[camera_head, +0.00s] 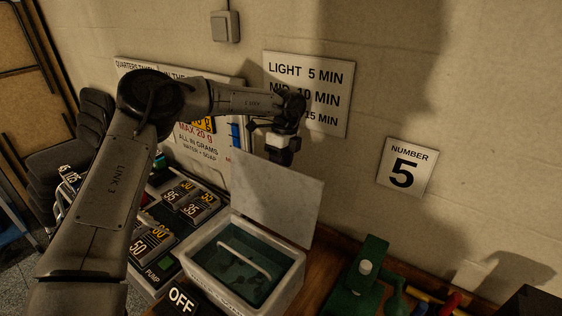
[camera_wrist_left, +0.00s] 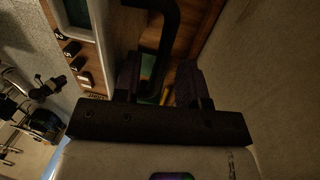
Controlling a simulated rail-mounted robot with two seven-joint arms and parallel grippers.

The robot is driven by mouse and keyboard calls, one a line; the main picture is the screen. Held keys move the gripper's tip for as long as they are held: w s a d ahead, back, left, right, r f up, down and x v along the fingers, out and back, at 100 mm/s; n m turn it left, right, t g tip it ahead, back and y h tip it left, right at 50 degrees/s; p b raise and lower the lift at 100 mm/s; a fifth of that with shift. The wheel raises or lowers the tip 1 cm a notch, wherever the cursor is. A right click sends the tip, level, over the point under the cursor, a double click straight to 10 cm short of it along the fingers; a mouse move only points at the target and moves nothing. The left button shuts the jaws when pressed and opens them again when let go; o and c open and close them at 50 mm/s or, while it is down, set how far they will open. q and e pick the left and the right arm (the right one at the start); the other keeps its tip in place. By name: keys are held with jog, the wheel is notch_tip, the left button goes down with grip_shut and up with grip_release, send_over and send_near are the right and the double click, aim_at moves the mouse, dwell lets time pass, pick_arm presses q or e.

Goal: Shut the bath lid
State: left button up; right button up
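The bath (camera_head: 290,285) is a white box with dark green liquid and a pale curved handle-like bar inside. Its lid (camera_head: 275,197) is a pale flat panel standing up open along the bath's back edge. My left gripper (camera_head: 281,158) is at the lid's top edge on the wall side, and its fingertips look hidden behind the lid. In the left wrist view its two dark fingers (camera_wrist_left: 160,88) are apart with nothing clearly held between them. I cannot tell whether it touches the lid. My right gripper is not in view.
Panels with number tiles (camera_head: 182,197) lie left of the bath. A green device (camera_head: 371,272) stands to the right. The wall carries a time sign (camera_head: 330,85) and a number 5 sign (camera_head: 407,167). Stacked black chairs (camera_head: 70,150) are far left.

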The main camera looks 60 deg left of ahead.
pick_arm(q)
jog(key=shift+c, duration=0.3)
grip_shut()
dwell(0.3)
